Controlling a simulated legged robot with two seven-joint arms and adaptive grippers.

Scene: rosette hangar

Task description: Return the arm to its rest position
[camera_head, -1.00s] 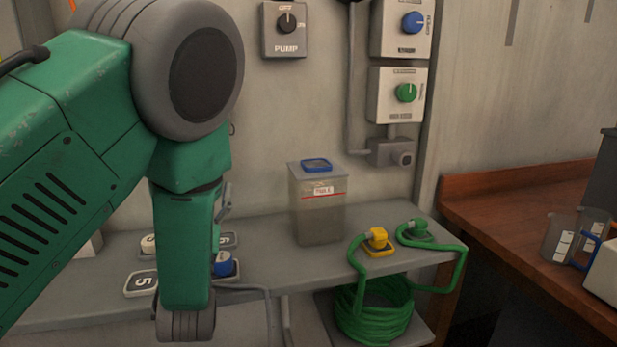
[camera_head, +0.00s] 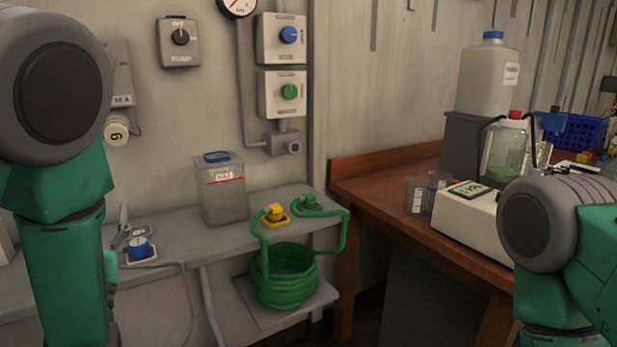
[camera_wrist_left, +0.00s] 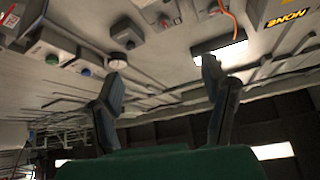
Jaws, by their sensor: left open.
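My left arm comes in at the left edge of the head view; its gripper is not in that frame. In the left wrist view my left gripper (camera_wrist_left: 160,95) is open. Its two dark fingers stand apart with nothing between them. They point toward the grey wall, away from the bench. My right arm shows at the right edge of the head view, and its gripper is out of frame.
A grey shelf (camera_head: 170,243) holds a lidded clear container (camera_head: 222,190), a yellow connector (camera_head: 276,213) and a blue-topped fitting (camera_head: 139,247). A green hose coil (camera_head: 284,277) sits below. A wooden bench (camera_head: 380,195) at right carries a white device (camera_head: 468,218) and a jug (camera_head: 488,75).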

